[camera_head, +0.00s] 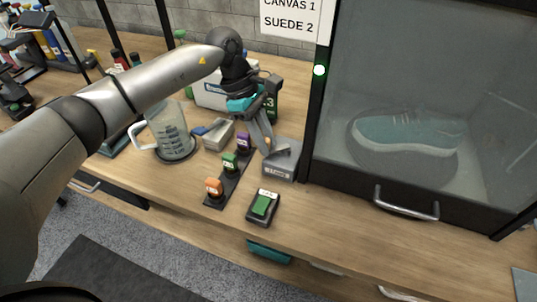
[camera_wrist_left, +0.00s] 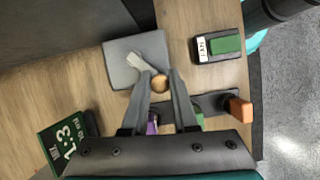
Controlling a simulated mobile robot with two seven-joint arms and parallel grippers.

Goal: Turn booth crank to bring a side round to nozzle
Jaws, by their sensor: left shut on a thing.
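The booth crank is a grey box (camera_head: 281,166) with a grey arm and a round wooden knob, standing on the bench at the booth's left front corner. My left gripper (camera_head: 268,149) reaches down to it from above. In the left wrist view its two fingers close on the wooden knob (camera_wrist_left: 160,83), one on each side; the crank arm (camera_wrist_left: 146,62) runs from the knob over the box. The booth (camera_head: 425,60) has a clear, hazy front. Inside it a teal sneaker with a pale sole (camera_head: 408,135) lies side-on. The nozzle cannot be made out. My right gripper is not in view.
A black strip with orange (camera_head: 214,187), green (camera_head: 230,160) and purple (camera_head: 243,142) switches lies left of the crank. A green rocker switch (camera_head: 263,206) sits in front. A measuring jug (camera_head: 168,127) stands further left. A green light (camera_head: 320,70) shows on the booth post.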

